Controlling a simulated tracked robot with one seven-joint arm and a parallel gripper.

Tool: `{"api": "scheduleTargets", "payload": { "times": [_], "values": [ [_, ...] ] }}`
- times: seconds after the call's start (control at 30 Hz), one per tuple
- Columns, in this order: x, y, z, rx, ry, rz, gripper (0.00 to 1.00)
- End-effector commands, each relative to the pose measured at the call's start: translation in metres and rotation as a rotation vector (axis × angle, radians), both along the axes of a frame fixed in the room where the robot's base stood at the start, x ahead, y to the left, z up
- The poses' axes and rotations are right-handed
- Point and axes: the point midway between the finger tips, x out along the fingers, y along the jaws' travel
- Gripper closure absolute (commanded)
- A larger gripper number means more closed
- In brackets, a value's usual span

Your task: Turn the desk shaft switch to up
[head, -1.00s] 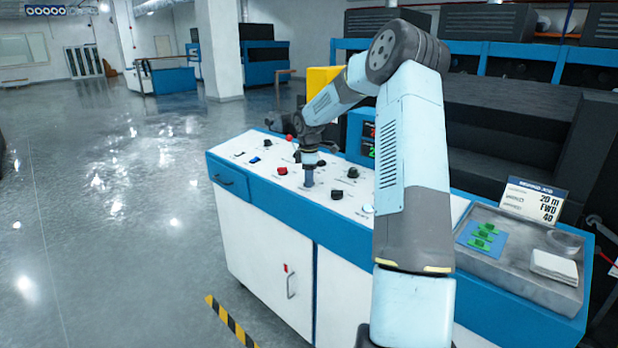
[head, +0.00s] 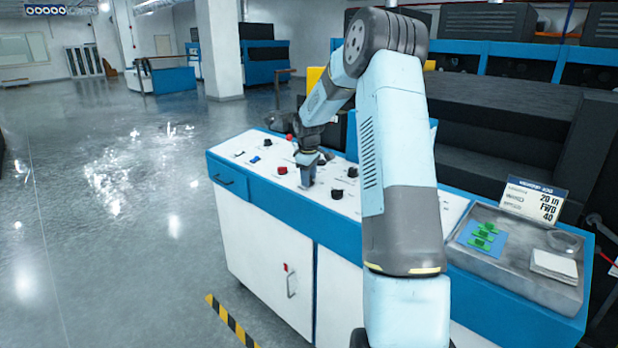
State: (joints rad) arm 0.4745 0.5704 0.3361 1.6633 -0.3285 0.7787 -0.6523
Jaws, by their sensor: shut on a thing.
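The control desk (head: 267,270) is a blue and white cabinet with a sloped white top that carries several knobs and switches. My gripper (head: 308,183) points down at the middle of this top, and its tip meets the panel between a red button (head: 281,170) and a black knob (head: 337,194). It is shut on a small control there, which the fingers hide. I cannot tell whether this is the shaft switch or which way it points. The panel labels are too small to read.
A grey tray (head: 490,262) with green pieces lies at the desk's right end, below a sign (head: 533,200). Open floor lies to the left.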

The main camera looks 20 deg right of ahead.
Motion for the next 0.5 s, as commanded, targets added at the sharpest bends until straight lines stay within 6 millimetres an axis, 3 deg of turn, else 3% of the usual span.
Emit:
{"api": "scheduleTargets", "payload": {
  "times": [0.5],
  "values": [
    [0.0005, 0.0036, 0.0007, 0.032, -0.083, -0.481, 0.88]
  ]
}}
